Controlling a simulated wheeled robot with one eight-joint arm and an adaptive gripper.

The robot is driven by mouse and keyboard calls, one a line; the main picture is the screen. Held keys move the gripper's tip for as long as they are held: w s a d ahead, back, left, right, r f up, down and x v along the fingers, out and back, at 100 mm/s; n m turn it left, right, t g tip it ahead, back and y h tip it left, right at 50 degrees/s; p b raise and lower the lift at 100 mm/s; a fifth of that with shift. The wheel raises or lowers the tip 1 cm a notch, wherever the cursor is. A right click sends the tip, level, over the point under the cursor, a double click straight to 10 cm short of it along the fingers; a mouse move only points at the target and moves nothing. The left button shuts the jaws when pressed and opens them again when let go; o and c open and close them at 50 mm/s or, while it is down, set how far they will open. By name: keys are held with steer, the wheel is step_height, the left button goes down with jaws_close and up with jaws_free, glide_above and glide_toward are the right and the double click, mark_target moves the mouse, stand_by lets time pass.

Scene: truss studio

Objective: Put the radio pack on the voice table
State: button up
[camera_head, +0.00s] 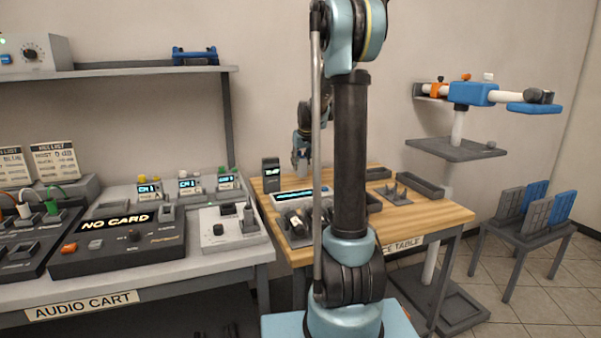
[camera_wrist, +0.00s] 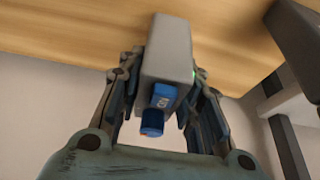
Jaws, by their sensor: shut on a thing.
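The radio pack (camera_wrist: 168,55) is a grey box with a blue switch and a blue knob on its near end and a small green light at its side. My gripper (camera_wrist: 160,95) is shut on it, with a finger on either side. In the head view my gripper (camera_head: 303,140) is over the back of the voice table, with the grey pack (camera_head: 300,163) hanging below it. The voice table (camera_head: 438,212) has a striped wooden top and a partly hidden sign. I cannot tell whether the pack touches the wood. My arm hides the table's middle.
On the table are a dark upright device (camera_head: 271,175), a lit display bar (camera_head: 293,196), small stands (camera_head: 396,194) and a dark tray (camera_head: 421,185). The audio cart (camera_head: 200,262) stands left. A post with a grey shelf (camera_head: 456,150) stands behind right. The table's front right is bare.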

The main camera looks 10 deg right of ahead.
mark_target(300, 168)
steer(key=shift+f, duration=1.75)
steer(key=o, duration=1.2)
steer(key=shift+r, duration=0.1)
steer(key=v, duration=1.2)
